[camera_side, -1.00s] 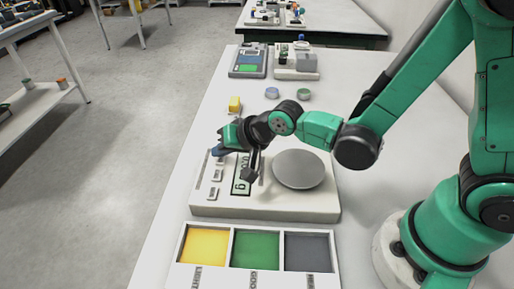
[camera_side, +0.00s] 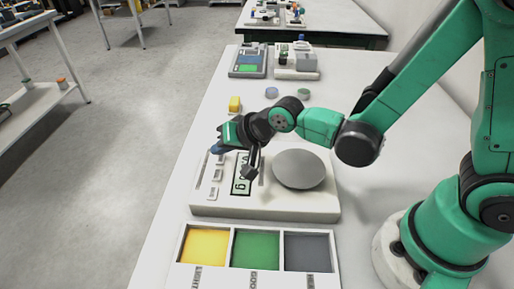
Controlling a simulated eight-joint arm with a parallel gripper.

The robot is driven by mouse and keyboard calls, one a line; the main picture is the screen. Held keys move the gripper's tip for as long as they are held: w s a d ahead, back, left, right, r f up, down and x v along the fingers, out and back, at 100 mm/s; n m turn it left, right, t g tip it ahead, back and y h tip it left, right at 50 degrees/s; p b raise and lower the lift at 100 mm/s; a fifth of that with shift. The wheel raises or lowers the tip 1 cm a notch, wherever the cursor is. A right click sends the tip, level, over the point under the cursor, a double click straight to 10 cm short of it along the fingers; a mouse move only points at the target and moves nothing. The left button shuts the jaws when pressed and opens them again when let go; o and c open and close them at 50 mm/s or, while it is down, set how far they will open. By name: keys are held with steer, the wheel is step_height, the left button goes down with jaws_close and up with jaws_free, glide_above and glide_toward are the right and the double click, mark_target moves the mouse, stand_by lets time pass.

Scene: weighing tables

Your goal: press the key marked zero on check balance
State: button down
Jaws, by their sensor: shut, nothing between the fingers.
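The check balance (camera_side: 310,207) is a white unit on the table with a round grey pan (camera_side: 299,169), a green display (camera_side: 240,188) and a column of small keys on its left. Two keys show clearly, a middle key (camera_side: 215,175) and a front key (camera_side: 212,191); their labels are too small to read. My gripper (camera_side: 216,151) is shut and empty, its blue tips low over the far end of the key column. The tips hide what lies under them, and I cannot tell whether they touch a key.
A tray with yellow, green and grey compartments (camera_side: 231,252) stands in front of the balance. Bare table lies right of the discs.

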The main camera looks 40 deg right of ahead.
mark_target(224, 160)
steer(key=shift+r, duration=0.2)
steer(key=shift+r, duration=2.55)
steer(key=s+d+r+n+g+h, duration=0.1)
steer(key=s+d+r+n+h, duration=0.1)
steer(key=s+d, duration=0.7)
steer(key=d+n+h, duration=0.1)
steer(key=d+n, duration=0.1)
steer(key=shift+s+d+r+n+g, duration=0.25)
steer(key=shift+d+r+n+g, duration=0.05)
steer(key=shift+d+r+n, duration=0.1)
